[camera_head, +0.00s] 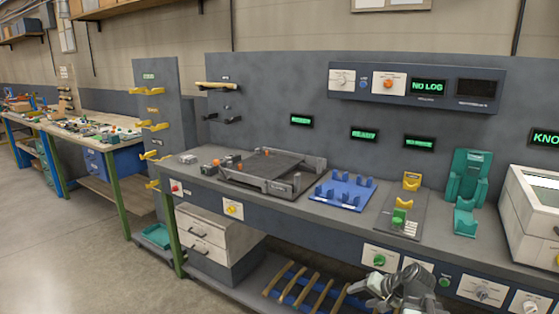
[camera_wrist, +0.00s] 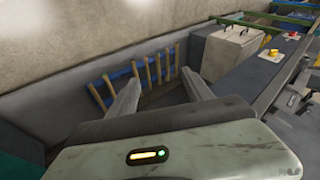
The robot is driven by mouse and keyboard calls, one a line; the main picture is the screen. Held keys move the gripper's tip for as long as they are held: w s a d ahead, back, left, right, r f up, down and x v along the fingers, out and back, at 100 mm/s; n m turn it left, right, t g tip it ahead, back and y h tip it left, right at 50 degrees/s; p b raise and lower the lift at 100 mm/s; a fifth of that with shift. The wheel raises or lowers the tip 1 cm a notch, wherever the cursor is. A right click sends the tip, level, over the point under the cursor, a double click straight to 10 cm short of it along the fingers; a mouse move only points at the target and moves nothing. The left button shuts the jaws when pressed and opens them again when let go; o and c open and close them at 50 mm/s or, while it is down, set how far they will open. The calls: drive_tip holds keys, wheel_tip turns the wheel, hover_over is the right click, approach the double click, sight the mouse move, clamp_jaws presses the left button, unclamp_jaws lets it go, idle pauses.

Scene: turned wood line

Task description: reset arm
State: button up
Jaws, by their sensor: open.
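My gripper (camera_wrist: 160,98) shows in the wrist view with its two fingers spread apart and nothing between them. Beyond the fingertips, in that view, is a blue rack (camera_wrist: 118,72) with several wooden bars. In the head view my arm (camera_head: 400,290) shows at the bottom edge, folded low in front of the workbench (camera_head: 340,222). The fingertips are not clear in the head view. The same rack (camera_head: 308,287) shows on the lower shelf, just left of my arm.
On the bench stand a dark machine bed (camera_head: 300,184), a blue holder (camera_head: 343,190), a yellow and green fixture (camera_head: 400,215), a teal stand (camera_head: 468,178) and a white box (camera_head: 530,215). A drawer unit (camera_head: 205,240) stands below. The floor (camera_head: 70,240) at left is clear.

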drive_tip(key=s+a+f+n+g+h, duration=0.2)
drive_tip(key=s+a+f+n+g, duration=0.15)
drive_tip(key=a, duration=0.45)
drive_tip(key=s+a+f+n+g+h, duration=0.25)
drive_tip(key=s+a, duration=0.25)
drive_tip(key=a, duration=0.3)
wheel_tip(320, 180, up, 16)
drive_tip(key=p, duration=1.5)
drive_tip(key=shift+r+g+y+p, duration=0.2)
drive_tip(key=shift+g+y+p, duration=0.15)
drive_tip(key=shift+g, duration=0.05)
drive_tip(key=shift+d, duration=0.1)
drive_tip(key=shift+c, duration=0.3)
